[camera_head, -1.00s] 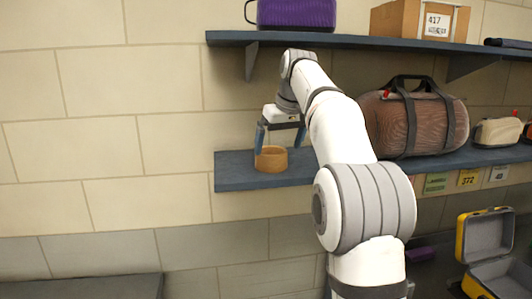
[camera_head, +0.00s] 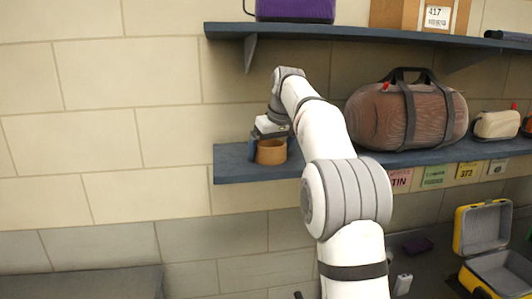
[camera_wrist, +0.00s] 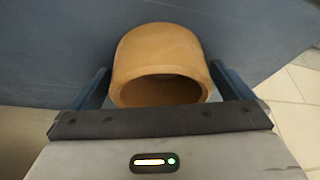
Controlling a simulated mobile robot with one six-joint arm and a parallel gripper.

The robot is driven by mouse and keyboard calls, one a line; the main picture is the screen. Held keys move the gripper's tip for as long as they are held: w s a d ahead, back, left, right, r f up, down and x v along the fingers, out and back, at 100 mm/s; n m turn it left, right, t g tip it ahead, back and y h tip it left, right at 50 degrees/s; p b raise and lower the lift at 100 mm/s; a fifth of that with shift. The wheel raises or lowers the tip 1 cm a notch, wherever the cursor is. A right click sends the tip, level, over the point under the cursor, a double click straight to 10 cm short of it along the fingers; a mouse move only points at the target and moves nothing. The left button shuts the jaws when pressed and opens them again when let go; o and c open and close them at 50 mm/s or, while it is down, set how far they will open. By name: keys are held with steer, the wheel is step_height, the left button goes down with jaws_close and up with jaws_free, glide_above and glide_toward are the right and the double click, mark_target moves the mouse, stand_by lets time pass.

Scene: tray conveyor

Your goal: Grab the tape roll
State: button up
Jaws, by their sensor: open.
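The tape roll (camera_head: 271,152) is a tan ring on the left end of the lower blue-grey shelf (camera_head: 230,168). In the wrist view the tape roll (camera_wrist: 160,50) fills the middle, with its dark opening facing the camera. My gripper (camera_head: 268,150) is at the tape roll. In the wrist view my gripper (camera_wrist: 158,82) is open, with one blue finger on each side of the roll. A narrow gap seems to show between the fingers and the roll. The fingertips are partly hidden behind the roll and the palm.
A brown duffel bag (camera_head: 407,117) and a beige pouch (camera_head: 496,124) stand further right on the same shelf. The upper shelf (camera_head: 370,34) above holds a purple case (camera_head: 295,10) and a cardboard box (camera_head: 395,14). An open yellow case (camera_head: 484,245) is at the lower right.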

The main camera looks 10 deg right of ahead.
steer(key=shift+r, duration=0.1)
steer(key=c, duration=1)
steer(key=shift+o, duration=0.2)
